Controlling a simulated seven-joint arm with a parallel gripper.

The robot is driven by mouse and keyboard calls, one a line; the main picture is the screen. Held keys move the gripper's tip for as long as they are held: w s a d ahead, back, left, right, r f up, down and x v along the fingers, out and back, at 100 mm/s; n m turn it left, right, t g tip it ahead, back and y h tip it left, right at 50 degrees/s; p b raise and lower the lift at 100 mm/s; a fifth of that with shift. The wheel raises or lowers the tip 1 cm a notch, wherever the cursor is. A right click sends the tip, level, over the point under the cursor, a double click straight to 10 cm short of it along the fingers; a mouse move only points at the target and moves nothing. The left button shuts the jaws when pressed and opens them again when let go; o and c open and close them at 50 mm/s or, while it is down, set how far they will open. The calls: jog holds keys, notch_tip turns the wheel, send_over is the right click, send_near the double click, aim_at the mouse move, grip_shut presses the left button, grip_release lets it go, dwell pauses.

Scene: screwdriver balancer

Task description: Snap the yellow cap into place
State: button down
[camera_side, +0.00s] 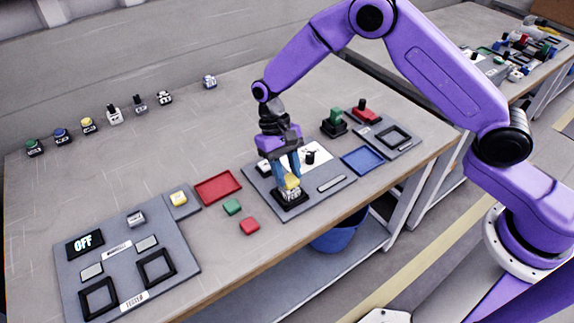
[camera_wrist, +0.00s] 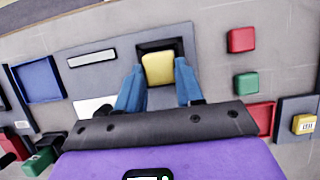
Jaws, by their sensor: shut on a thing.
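The yellow cap (camera_side: 291,182) is between the blue fingers of my gripper (camera_side: 288,172), over a white-and-black switch base (camera_side: 292,195) in a black square frame on the grey middle panel. In the wrist view the yellow cap (camera_wrist: 158,69) lies between the two fingertips (camera_wrist: 160,82), with the black frame (camera_wrist: 168,44) behind it. My gripper points down and is shut on the cap. The cap looks very close to or on the base; I cannot tell whether it is seated.
A red cap (camera_side: 249,225) and a green cap (camera_side: 232,206) lie loose left of the panel. A red tray (camera_side: 218,189) and a blue tray (camera_side: 362,160) flank it. Several switches line the back.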

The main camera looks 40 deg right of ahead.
jog(key=shift+f, duration=0.85)
dwell(1.8)
jog(key=c, duration=0.6)
grip_release()
jog(key=shift+c, duration=0.2)
jog(key=shift+r, duration=0.15)
jog(key=v, duration=1.7)
jog(key=shift+r, duration=0.2)
